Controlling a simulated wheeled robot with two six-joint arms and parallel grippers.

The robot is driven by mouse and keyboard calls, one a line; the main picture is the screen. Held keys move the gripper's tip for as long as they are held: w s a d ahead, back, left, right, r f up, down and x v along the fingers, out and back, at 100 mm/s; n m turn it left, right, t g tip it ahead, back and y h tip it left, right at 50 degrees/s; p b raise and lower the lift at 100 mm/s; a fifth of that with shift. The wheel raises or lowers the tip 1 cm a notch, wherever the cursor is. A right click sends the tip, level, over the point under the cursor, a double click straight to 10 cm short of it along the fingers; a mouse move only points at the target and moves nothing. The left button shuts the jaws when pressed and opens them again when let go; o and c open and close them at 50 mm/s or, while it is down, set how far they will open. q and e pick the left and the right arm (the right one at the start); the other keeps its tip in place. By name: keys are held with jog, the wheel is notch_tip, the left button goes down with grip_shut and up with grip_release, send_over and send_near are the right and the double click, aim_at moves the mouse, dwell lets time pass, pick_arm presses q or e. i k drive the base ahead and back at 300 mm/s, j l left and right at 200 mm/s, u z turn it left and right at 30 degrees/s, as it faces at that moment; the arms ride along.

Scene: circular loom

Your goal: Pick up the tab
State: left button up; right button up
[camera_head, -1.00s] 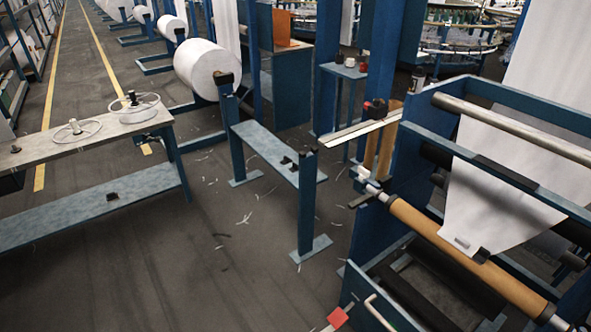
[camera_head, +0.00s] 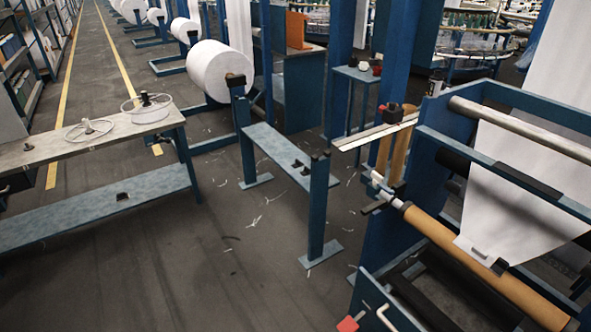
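The tab is not certain to identify. A small grey piece (camera_head: 481,251) lies on the lower edge of the white fabric sheet (camera_head: 515,205), and a small black piece (camera_head: 499,266) sits at that edge, by the orange-brown roller (camera_head: 470,257). The fabric hangs down to the roller inside the blue machine frame (camera_head: 440,115) on the right. Neither of my grippers shows in the head view.
A blue stand (camera_head: 318,215) is in the middle. A red-ended part (camera_head: 348,324) is at the bottom. Dark floor (camera_head: 190,270) between bench and machine is mostly clear, with scattered scraps.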

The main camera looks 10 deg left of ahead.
aim_at(307, 171)
jog(key=i+j+u, duration=0.4)
jog(key=i+u, duration=0.4)
jog(key=i+j+u, duration=0.1)
jog(key=i+u, duration=0.3)
jog(key=i+z, duration=0.2)
jog(key=i, duration=0.2)
jog(key=i+j+z, duration=0.2)
jog(key=i, duration=0.2)
